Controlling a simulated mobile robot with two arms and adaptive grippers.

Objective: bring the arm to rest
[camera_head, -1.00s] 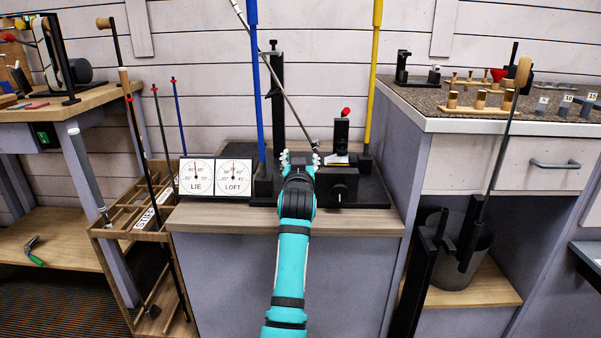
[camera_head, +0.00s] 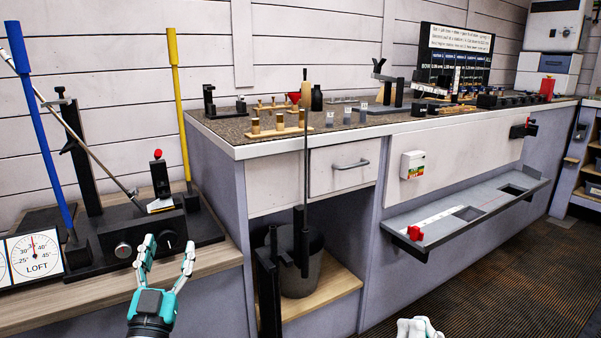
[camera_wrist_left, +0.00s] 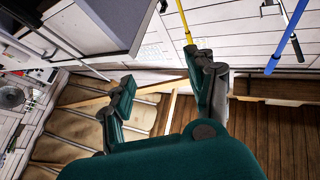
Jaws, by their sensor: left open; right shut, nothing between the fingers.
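My left gripper (camera_head: 167,252) is teal and dark grey. In the head view it is raised in front of the right end of the loft-and-lie machine (camera_head: 112,232), with its fingers spread and nothing between them. The left wrist view shows the same open, empty fingers (camera_wrist_left: 165,85). My right gripper (camera_head: 418,329) shows only as a pale tip at the bottom edge of the head view, shut and apart from everything. A golf club (camera_head: 85,145) slants down into the machine, its lower end partly hidden.
Blue (camera_head: 40,125) and yellow (camera_head: 178,95) rods stand up from the machine. To the right, a granite-topped counter (camera_head: 265,130) carries small blocks. A grey bin (camera_head: 305,270) and a black upright holder with a club (camera_head: 305,180) stand below. Floor at lower right (camera_head: 530,280) is clear.

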